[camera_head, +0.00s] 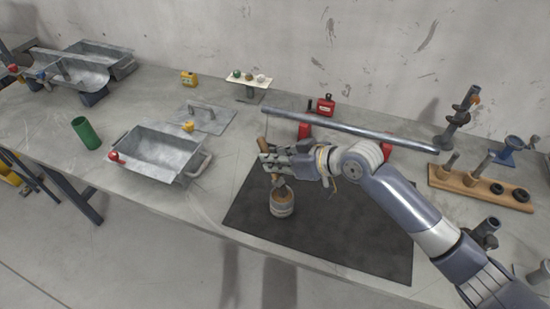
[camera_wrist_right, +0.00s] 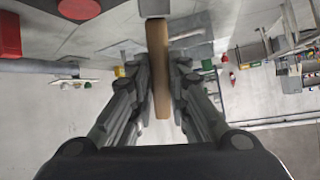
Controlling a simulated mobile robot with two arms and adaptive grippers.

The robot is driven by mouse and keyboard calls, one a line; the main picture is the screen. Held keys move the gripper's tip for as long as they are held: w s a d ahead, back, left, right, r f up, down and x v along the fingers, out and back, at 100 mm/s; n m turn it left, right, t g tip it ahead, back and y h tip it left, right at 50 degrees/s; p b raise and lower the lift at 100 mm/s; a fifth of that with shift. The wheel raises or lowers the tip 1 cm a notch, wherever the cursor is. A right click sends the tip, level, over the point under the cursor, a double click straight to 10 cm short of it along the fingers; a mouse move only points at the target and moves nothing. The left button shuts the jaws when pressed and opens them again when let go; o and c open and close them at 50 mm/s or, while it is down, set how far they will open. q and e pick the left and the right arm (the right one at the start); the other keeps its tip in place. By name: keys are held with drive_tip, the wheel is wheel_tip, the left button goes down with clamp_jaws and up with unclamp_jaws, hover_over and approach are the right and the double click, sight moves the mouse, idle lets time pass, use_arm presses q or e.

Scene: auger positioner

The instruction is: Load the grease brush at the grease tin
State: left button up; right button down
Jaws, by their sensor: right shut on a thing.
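My right gripper (camera_head: 266,160) is shut on the wooden handle of the grease brush (camera_head: 263,146). The handle (camera_wrist_right: 158,65) stands between the two fingers in the right wrist view. In the head view the brush is tilted, its lower end at or just over the mouth of the grease tin (camera_head: 282,208). I cannot tell whether the bristles touch the grease. The tin is a small, pale round can, upright on the dark mat (camera_head: 340,235). My left gripper is not in view.
A long grey tube (camera_head: 345,129) lies behind my right arm, near red supports. A metal trough (camera_head: 160,155) and a green cylinder (camera_head: 86,134) are on the left. A wooden rack (camera_head: 478,188) with posts stands at the right. The mat's front is clear.

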sight(261, 142)
drive_tip(key=shift+f, duration=0.35)
drive_tip(key=shift+s+f, duration=0.1)
drive_tip(key=shift+f, duration=0.05)
idle(1.3)
wheel_tip(261, 142, up, 7)
drive_tip(key=p, duration=0.6)
drive_tip(key=shift+r+p, duration=0.2)
drive_tip(key=shift+p, duration=0.15)
idle(0.5)
drive_tip(key=shift+d+b, duration=0.45)
drive_tip(key=shift+b, duration=0.2)
drive_tip(key=s+d+r+m+t+h+b, duration=0.2)
drive_tip(key=d+r+m+h+b, duration=0.2)
drive_tip(key=d, duration=0.6)
drive_tip(key=s+d+r+m+t+h+b, duration=0.2)
drive_tip(key=d+r+m+t+h+b, duration=0.1)
drive_tip(key=d, duration=0.7)
wheel_tip(261, 142, up, 3)
drive_tip(key=m+h+b, duration=0.1)
drive_tip(key=m+h, duration=0.1)
drive_tip(key=m, duration=0.2)
drive_tip(key=shift+s+m+h, duration=0.3)
drive_tip(key=shift+s+h, duration=0.1)
